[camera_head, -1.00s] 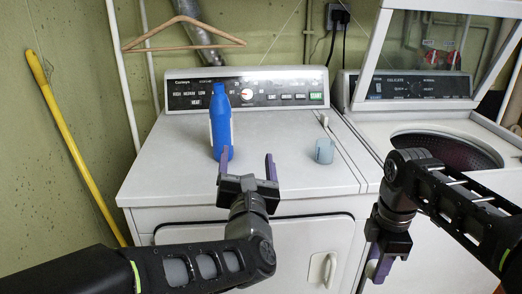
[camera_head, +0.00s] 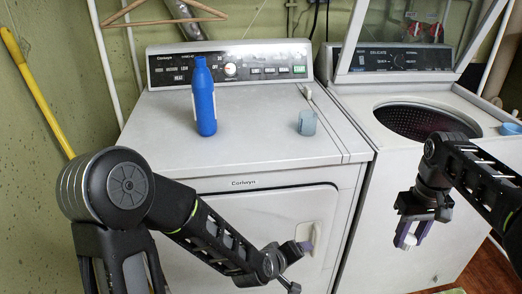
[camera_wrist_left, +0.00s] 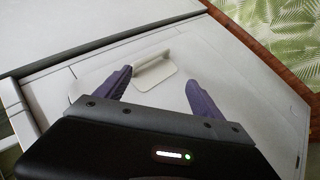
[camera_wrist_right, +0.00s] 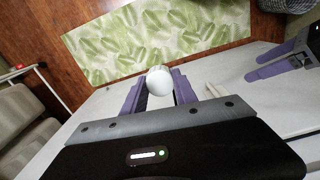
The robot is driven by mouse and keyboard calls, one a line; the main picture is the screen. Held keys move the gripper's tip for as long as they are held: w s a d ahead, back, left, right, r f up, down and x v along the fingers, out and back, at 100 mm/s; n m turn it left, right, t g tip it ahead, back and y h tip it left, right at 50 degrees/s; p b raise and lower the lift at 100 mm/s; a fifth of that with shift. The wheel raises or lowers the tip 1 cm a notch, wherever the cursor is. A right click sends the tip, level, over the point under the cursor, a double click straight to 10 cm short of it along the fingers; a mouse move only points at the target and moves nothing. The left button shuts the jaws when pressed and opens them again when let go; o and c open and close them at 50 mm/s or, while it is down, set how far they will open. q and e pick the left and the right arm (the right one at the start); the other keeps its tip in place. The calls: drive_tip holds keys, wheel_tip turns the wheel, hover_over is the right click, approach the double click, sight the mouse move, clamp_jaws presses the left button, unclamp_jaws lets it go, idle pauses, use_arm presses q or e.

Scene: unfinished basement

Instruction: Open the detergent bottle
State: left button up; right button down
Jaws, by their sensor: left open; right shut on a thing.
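The blue detergent bottle (camera_head: 204,100) stands upright on the dryer top in the head view. Its narrow top looks blue; I cannot tell whether a cap is on it. My left gripper (camera_head: 299,264) is open and empty, low in front of the dryer door, well below the bottle. In the left wrist view, the door handle (camera_wrist_left: 154,74) shows beyond its spread purple fingers. My right gripper (camera_head: 410,241) hangs in front of the washer, shut on a small white round thing (camera_wrist_right: 160,82), apart from the bottle.
A pale blue cup (camera_head: 307,123) stands on the dryer top (camera_head: 250,145), which is otherwise mostly clear. The washer's lid (camera_head: 425,40) is up, its drum (camera_head: 425,118) open. A small blue thing (camera_head: 510,129) sits on the washer's right edge. A leafy mat (camera_wrist_right: 150,40) lies on the floor.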

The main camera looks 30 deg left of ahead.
use_arm(q)
drive_tip(key=s+d+f+m+g+h, duration=0.1)
drive_tip(key=s+d+f+m+g, duration=0.3)
drive_tip(key=s+f, duration=0.7)
drive_tip(key=s+d+f+m+g+h, duration=0.2)
drive_tip(key=s+d+f+m+g, duration=0.2)
drive_tip(key=s+d+f, duration=0.4)
drive_tip(key=s+f+m, duration=0.1)
drive_tip(key=s+f, duration=0.1)
drive_tip(key=s, duration=0.1)
drive_tip(key=shift+s+d+f+g, duration=0.15)
drive_tip(key=shift+s+f+g, duration=0.2)
drive_tip(key=shift+f+g, duration=0.05)
use_arm(e)
drive_tip(key=w+d+f+m, duration=0.1)
drive_tip(key=d+f+m, duration=0.1)
drive_tip(key=d, duration=0.5)
drive_tip(key=w+d+f+m, duration=0.1)
drive_tip(key=d+f+m, duration=0.2)
drive_tip(key=d, duration=0.4)
drive_tip(key=shift+w+m, duration=0.3)
drive_tip(key=shift+m, duration=0.4)
